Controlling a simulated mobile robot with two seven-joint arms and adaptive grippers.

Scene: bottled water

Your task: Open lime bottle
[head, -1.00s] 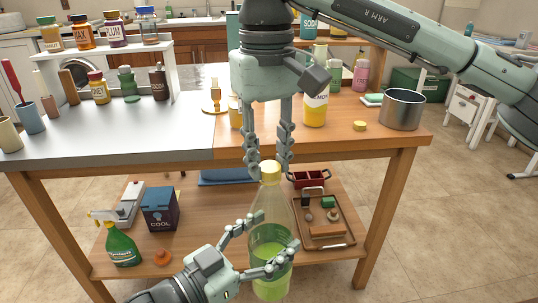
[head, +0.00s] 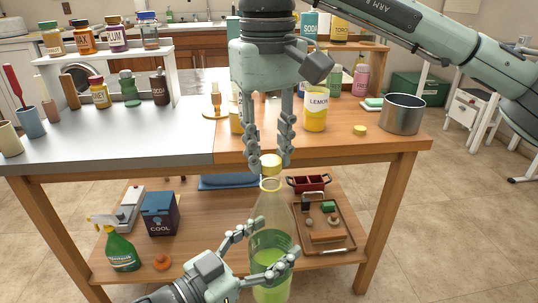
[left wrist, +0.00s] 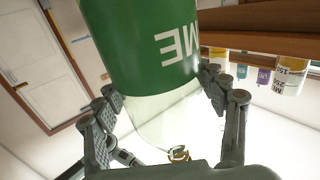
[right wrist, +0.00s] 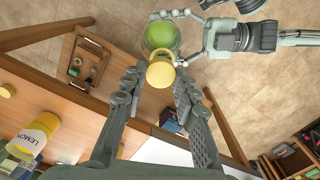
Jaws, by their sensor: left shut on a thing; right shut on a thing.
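The lime bottle (head: 272,215) is clear glass with a green label and pale green contents, upright in front of the table. My left gripper (head: 268,243) is shut around its body, and the left wrist view shows the label (left wrist: 150,40) with "ME" readable. The yellow cap (head: 271,162) is held between the fingertips of my right gripper (head: 270,165). A narrow gap shows between the cap and the yellow-ringed bottle neck below it. In the right wrist view the cap (right wrist: 160,73) lies in line with the green bottle (right wrist: 162,37).
The table (head: 180,150) stands just behind the bottle. A lemon bottle (head: 315,112), a metal pot (head: 402,112) and a small yellow lid (head: 360,130) are on its right. The lower shelf holds a tray (head: 335,250), a spray bottle (head: 121,252) and a COOL box (head: 160,217).

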